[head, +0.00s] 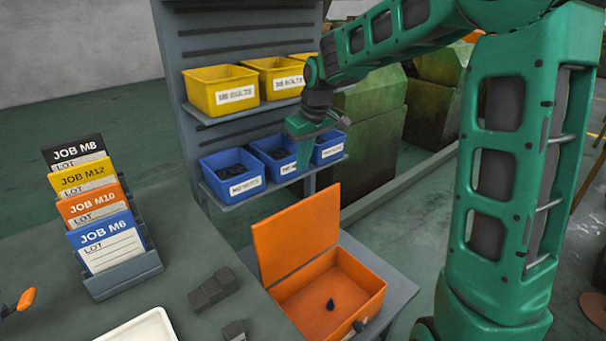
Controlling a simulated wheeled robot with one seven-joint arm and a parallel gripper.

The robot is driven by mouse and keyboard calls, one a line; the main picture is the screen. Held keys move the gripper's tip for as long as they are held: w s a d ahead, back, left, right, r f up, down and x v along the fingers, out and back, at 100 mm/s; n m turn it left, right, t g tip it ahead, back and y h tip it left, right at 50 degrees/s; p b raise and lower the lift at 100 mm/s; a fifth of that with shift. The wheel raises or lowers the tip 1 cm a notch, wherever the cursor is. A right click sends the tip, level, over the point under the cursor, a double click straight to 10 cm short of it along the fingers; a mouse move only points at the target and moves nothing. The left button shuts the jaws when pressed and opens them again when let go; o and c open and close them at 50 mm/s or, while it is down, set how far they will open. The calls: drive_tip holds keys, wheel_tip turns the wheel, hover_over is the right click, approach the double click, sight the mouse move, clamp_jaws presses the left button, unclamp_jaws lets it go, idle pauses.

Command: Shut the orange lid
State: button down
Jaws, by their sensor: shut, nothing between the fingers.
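The orange lid (296,236) stands open and roughly upright on the left side of its orange box (372,292). The box sits on a grey surface at the lower middle of the head view, and its inside is exposed. A small dark drop-shaped thing (330,304) lies on the box floor. A dark latch (358,326) shows on the near wall. My gripper (304,166) is shut and empty, pointing down. In the picture it is above the lid's top edge, in front of the blue bins, apart from the lid.
Blue bins (232,177) and yellow bins (220,91) stand on rack shelves behind. A card holder (125,275) with several job cards, dark blocks (213,289) and a white tray (140,328) are on the bench at left. Air above the box is clear.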

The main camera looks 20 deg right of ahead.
wheel_tip(320, 180, down, 8)
drive_tip(key=s, duration=0.1)
drive_tip(key=shift+s+d+f, duration=0.15)
drive_tip(key=shift+s+d, duration=0.1)
drive_tip(key=shift+s, duration=0.15)
idle(0.4)
